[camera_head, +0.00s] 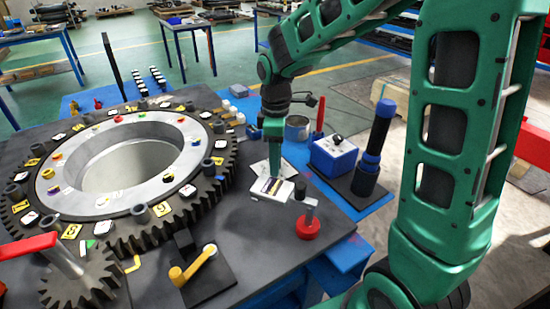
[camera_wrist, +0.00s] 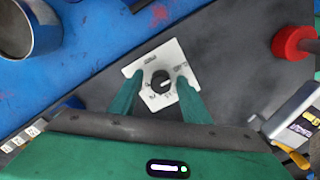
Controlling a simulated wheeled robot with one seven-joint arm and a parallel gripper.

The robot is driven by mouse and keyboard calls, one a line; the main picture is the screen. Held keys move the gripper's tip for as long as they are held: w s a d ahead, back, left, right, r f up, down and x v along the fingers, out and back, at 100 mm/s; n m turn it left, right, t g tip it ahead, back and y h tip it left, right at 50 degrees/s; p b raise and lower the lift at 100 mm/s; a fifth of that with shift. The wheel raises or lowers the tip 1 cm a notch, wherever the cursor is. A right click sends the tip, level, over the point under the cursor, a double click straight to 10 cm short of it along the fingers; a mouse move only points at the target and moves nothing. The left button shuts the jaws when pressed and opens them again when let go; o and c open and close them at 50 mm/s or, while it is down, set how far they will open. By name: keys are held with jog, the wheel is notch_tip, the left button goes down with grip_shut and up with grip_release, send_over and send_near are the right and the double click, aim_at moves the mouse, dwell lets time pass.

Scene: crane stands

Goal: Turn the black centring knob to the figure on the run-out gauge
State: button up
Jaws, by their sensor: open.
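The black centring knob (camera_wrist: 159,77) sits on a white square dial plate (camera_wrist: 150,101) with dark markings, too small to read. A pale pointer mark on the knob points to the right in the wrist view. My gripper (camera_wrist: 160,86) is open, with one green finger on each side of the knob; I cannot tell whether they touch it. In the head view my gripper (camera_head: 273,172) hides the knob, and part of the plate (camera_head: 257,170) shows beside it. A pale boxed device with a dark face (camera_head: 268,190), perhaps the run-out gauge, lies close by; its figure is unreadable.
A large toothed ring (camera_head: 215,190) fills the table's left.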

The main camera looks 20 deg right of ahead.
jog(key=c, duration=1)
jog(key=shift+c, duration=0.2)
jog(key=shift+m, duration=0.4)
jog(key=m, duration=0.3)
jog(key=shift+w+m, duration=0.1)
jog(key=shift+m, duration=0.2)
jog(key=m, duration=0.4)
jog(key=shift+r+m, duration=0.1)
jog(key=shift+m, duration=0.2)
jog(key=m, duration=0.4)
jog(key=shift+w+m, duration=0.1)
jog(key=shift+m, duration=2.3)
